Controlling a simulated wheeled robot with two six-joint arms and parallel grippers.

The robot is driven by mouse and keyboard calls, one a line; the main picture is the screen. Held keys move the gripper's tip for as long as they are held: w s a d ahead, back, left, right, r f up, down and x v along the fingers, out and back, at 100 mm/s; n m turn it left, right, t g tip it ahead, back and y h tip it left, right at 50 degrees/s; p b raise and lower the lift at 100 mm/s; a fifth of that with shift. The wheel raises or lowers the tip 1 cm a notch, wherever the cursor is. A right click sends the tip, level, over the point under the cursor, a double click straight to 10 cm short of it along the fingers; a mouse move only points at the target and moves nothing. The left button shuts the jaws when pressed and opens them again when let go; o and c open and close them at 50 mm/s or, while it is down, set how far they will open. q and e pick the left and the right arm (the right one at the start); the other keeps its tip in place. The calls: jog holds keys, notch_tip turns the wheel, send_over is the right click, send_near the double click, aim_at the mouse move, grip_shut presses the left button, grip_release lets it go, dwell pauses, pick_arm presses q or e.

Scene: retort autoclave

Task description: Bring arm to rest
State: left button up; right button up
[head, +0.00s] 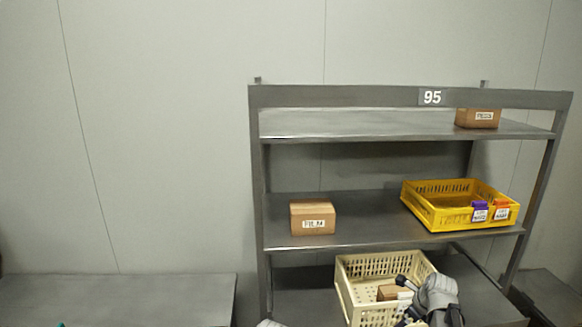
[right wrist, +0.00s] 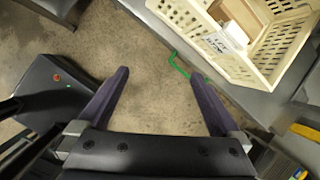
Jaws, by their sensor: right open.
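The cream crate (head: 347,293) stands on the lowest visible shelf with a brown box (head: 388,292) inside. In the right wrist view the crate (right wrist: 262,68) is at the upper right, apart from the fingers. My left gripper is not in view.
A grey rack (head: 350,97) marked 95 holds a yellow crate (head: 422,210) and a carton (head: 312,217) on the middle shelf, and another carton (head: 478,118) on top. A low grey surface (head: 120,300) is at left. A green hook-shaped thing (right wrist: 178,66) is near the crate.

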jog(key=s+a+f+n+g+b, duration=0.1)
jog(key=s+a+f+n+b, duration=0.3)
jog(key=s+a+n, duration=0.3)
jog(key=s+a+f+n+g+h+b, duration=0.1)
jog(key=s+a+f+n+g+b, duration=0.1)
jog(key=s+a+f+n+b, duration=0.2)
jog(key=s+a+f+n+g+h+b, duration=0.1)
jog(key=s+a+f+n+b, duration=0.2)
jog(key=a+n, duration=1.4)
jog(key=s+f+n, duration=0.3)
jog(key=s+n, duration=0.1)
jog(key=s, duration=0.3)
jog(key=shift+s+f+g+b, duration=0.15)
jog(key=shift+s+g+b, duration=0.15)
jog(key=shift+g+b, duration=0.1)
